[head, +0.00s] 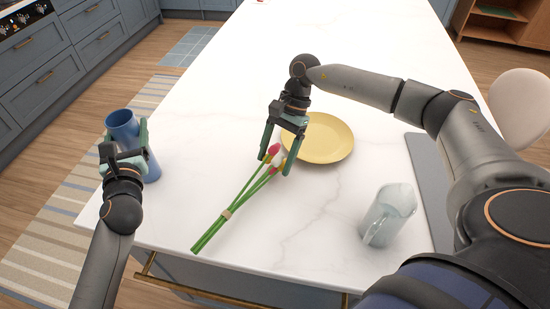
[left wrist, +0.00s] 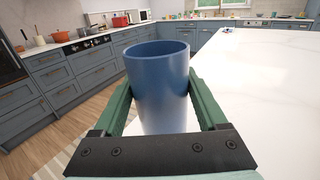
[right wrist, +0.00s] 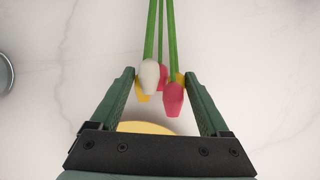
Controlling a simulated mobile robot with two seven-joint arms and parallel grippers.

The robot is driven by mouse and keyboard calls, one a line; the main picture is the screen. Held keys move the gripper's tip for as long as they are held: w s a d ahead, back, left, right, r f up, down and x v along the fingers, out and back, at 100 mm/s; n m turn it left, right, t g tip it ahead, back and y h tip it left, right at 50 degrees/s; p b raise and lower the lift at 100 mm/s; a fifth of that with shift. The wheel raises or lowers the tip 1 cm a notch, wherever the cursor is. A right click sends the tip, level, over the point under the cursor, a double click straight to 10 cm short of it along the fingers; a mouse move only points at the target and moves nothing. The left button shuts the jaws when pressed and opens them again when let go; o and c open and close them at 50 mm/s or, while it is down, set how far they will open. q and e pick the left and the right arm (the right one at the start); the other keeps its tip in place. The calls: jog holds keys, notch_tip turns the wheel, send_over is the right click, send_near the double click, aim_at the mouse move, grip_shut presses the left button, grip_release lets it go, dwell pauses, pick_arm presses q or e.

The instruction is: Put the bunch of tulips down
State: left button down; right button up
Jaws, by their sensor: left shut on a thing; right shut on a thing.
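My left gripper (head: 125,145) is shut on a blue vase (head: 122,125) at the counter's left edge. The open-topped vase fills the left wrist view (left wrist: 160,85); its base is hidden there.
A yellow plate (head: 325,140) lies just behind and right of my right gripper. A glass pitcher (head: 388,215) stands at the front right, beside a grey slab (head: 428,185). The white counter (head: 300,235) is clear between bunch and pitcher, and free towards the back.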

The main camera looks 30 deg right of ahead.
jog(key=shift+f, duration=0.4)
jog(key=o, duration=1.5)
jog(key=shift+c, duration=0.2)
jog(key=v, duration=1.2)
